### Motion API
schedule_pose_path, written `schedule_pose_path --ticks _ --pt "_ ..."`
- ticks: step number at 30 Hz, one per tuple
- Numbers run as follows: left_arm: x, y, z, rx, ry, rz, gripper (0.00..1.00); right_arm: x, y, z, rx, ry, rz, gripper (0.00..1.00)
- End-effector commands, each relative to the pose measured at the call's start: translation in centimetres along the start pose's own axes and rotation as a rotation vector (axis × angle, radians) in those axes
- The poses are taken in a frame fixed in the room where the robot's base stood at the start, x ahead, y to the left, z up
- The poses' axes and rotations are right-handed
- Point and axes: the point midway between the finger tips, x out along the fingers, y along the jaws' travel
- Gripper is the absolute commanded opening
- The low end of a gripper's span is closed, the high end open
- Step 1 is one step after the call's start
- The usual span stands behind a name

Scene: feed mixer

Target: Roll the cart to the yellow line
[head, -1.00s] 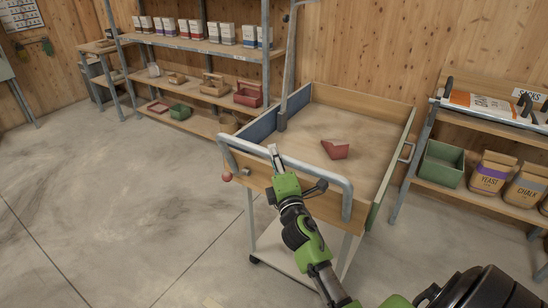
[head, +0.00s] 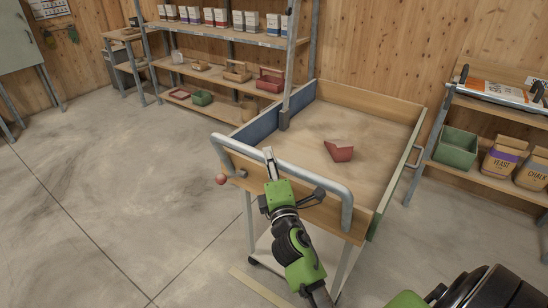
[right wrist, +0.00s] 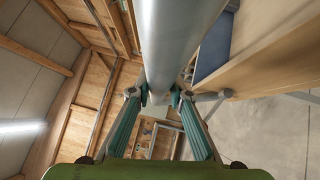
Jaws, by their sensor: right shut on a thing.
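The cart is a wooden tray (head: 365,113) on grey legs with a metal push handle (head: 240,149). My right gripper (head: 268,157) is shut on the handle near its middle. In the right wrist view the fingers (right wrist: 160,98) close around the grey handle bar (right wrist: 172,40). A pale yellow line (head: 262,288) lies on the floor at the bottom, nearer to me than the cart's visible left wheel (head: 253,261). My left gripper is not in view.
A red scoop-like block (head: 339,150) lies in the tray. A right shelf (head: 488,178) holds a green bin (head: 457,148) and feed bags, close to the cart. The concrete floor at left is clear.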

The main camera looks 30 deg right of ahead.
Motion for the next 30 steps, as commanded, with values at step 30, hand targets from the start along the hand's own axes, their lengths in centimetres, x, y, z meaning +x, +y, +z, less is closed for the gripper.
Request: schedule_pose_path --ticks 30 --pt "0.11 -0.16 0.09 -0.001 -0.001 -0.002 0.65 -0.40 0.37 -0.38 0.000 -0.002 0.001 0.36"
